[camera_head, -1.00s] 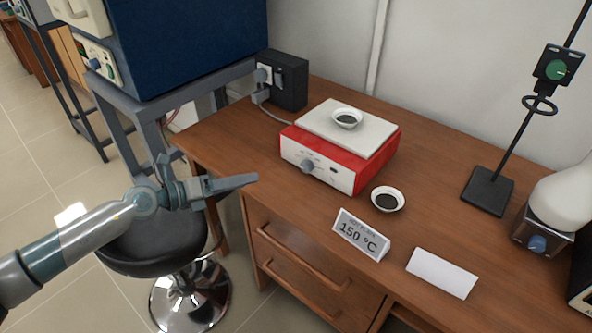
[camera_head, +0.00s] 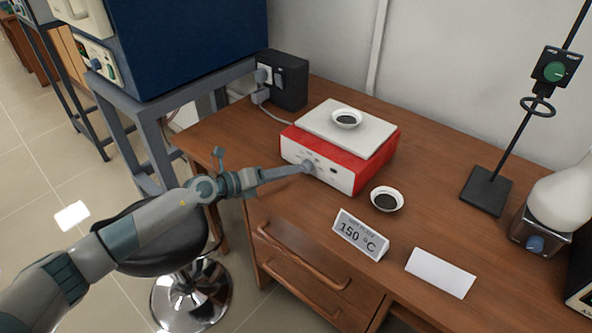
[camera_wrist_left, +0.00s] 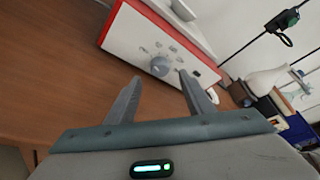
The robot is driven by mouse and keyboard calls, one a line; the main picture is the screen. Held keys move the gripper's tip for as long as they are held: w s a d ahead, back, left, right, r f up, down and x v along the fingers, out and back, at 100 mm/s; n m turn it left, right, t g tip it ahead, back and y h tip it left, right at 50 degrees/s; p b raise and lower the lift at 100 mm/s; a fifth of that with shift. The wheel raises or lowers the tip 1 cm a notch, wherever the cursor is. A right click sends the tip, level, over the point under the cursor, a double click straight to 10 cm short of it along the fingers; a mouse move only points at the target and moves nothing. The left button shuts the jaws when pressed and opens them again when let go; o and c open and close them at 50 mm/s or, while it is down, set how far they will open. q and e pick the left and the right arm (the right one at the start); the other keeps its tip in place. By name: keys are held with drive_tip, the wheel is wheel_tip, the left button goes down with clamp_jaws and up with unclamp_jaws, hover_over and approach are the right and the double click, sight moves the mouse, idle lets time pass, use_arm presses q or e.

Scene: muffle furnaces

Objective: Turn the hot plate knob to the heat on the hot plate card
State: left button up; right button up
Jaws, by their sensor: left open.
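The red and white hot plate (camera_head: 370,168) stands on the wooden desk with a small dish of dark powder (camera_head: 347,118) on its plate. Its grey knob (camera_wrist_left: 160,66) is on the white front panel; the head view shows it largely covered by my fingertips. The hot plate card (camera_head: 361,235) in front reads 150 °C. My left gripper (camera_head: 306,168) reaches in from the left at the knob. In the left wrist view my open left gripper (camera_wrist_left: 157,85) has its two fingers apart, with the knob between and just beyond their tips. I cannot tell whether they touch it. My right gripper is not in view.
A second dish (camera_head: 387,199) sits right of the hot plate. A blank white card (camera_head: 440,273), a stand (camera_head: 487,190) and a flask on a heater (camera_head: 535,238) are further right. A black stool (camera_head: 150,245) is below my left arm.

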sight(304, 169)
use_arm(q)
drive_tip(key=shift+x, duration=2.15)
drive_tip(key=c, duration=1)
